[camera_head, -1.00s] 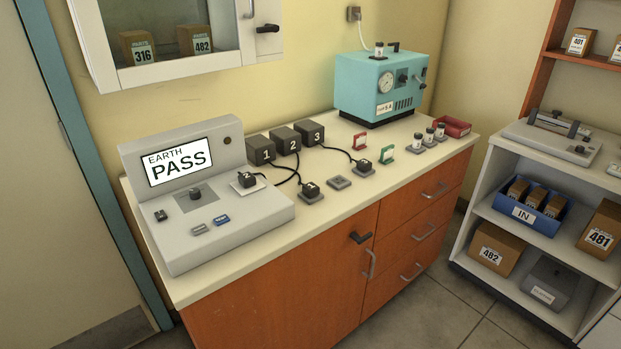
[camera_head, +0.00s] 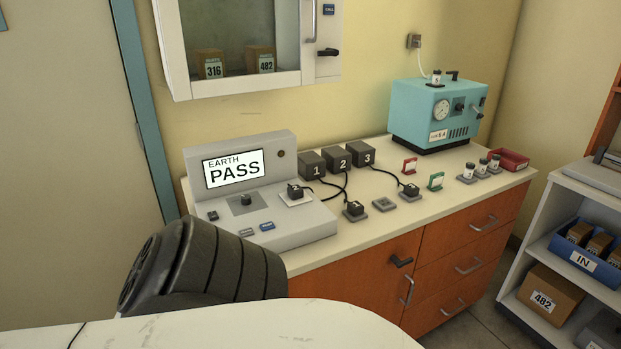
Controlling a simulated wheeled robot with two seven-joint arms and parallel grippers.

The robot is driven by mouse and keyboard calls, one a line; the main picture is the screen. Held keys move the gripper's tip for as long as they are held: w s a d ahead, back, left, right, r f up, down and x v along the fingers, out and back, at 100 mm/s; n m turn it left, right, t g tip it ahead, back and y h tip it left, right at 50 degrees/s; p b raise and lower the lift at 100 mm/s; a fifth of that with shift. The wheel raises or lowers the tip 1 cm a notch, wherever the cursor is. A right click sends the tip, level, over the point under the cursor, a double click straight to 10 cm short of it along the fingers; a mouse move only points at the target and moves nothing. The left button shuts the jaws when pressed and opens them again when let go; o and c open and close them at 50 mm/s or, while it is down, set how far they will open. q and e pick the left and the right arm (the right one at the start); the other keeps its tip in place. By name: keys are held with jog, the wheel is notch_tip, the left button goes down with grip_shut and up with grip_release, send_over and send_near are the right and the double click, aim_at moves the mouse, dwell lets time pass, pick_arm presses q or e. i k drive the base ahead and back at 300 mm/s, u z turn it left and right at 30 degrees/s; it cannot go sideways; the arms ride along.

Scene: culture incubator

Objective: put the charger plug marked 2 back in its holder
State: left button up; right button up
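The charger plug marked 2 (camera_head: 295,191), small and dark, sits on the pale pad of the grey earth tester (camera_head: 300,229); its number is hard to read now. Its cable seems to run to the dark charger block marked 2 (camera_head: 341,156) behind. An empty square grey holder (camera_head: 384,204) lies on the counter between two occupied holders. One holds a dark plug (camera_head: 354,208) to its left, the other a dark plug (camera_head: 410,190) to its right. The tester screen reads EARTH PASS. Neither gripper is in view.
Charger blocks 1 (camera_head: 312,164) and 3 (camera_head: 362,154) stand beside block 2. A teal incubator (camera_head: 418,110) stands at the back right of the counter, near several vials and a red tray (camera_head: 511,160).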

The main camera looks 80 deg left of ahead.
aim_at(295, 192)
jog(key=k, duration=0.65)
jog(key=u, duration=0.95)
